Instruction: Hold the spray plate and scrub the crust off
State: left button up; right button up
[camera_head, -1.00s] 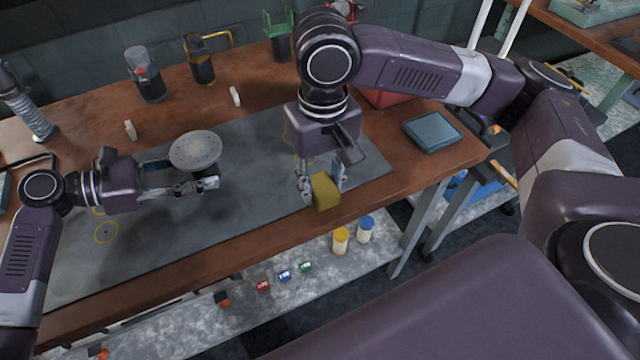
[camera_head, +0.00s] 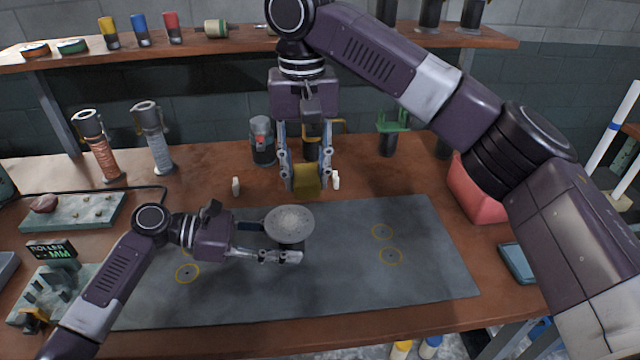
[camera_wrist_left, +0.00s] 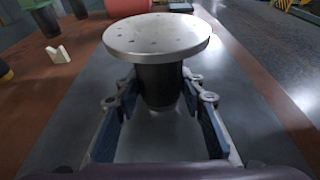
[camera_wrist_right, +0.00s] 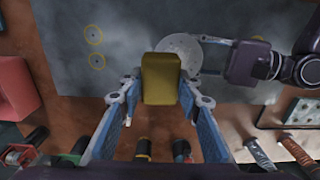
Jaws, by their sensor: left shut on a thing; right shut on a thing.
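The spray plate (camera_head: 289,222) is a pale grey round disc with small dark holes, face up on a dark neck. My left gripper (camera_head: 284,246) is shut around that neck, below the disc. The left wrist view shows the disc (camera_wrist_left: 157,37) and neck (camera_wrist_left: 158,85) between the fingers. I cannot clearly make out crust on it. My right gripper (camera_head: 306,168) is shut on a yellow block like a sponge (camera_head: 306,182), beyond the plate in the head view. In the right wrist view the yellow block (camera_wrist_right: 161,78) hides part of the disc (camera_wrist_right: 180,46); contact cannot be told.
A grey mat (camera_head: 430,270) with yellow rings covers the bench front; its right part is clear. A clear-topped canister (camera_head: 262,145), a green-topped holder (camera_head: 390,130) and a red bin (camera_head: 475,195) stand behind.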

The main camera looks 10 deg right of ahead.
send_over(309, 220)
jog(key=shift+w+a+f, duration=0.1)
jog(key=shift+w+f, duration=0.05)
jog(key=shift+f, duration=2.6)
jog(key=shift+a+f, duration=0.2)
jog(key=shift+f, duration=1)
pick_arm(q)
jog(key=shift+d, duration=0.1)
pick_arm(e)
jog(key=shift+a, duration=0.4)
jog(key=shift+c, duration=0.5)
jog(key=shift+w+a, duration=0.15)
jog(key=shift+a, duration=2.8)
jog(key=shift+d+f, duration=0.1)
jog(key=shift+d, duration=3.45)
jog(key=shift+s+a, duration=0.1)
jog(key=shift+s, duration=0.15)
jog(key=shift+a, duration=0.4)
jog(key=shift+w+a, duration=0.1)
jog(key=shift+a, duration=3.05)
jog(key=shift+d, duration=3.6)
jog(key=shift+d+r, duration=0.1)
jog(key=shift+r, duration=4)
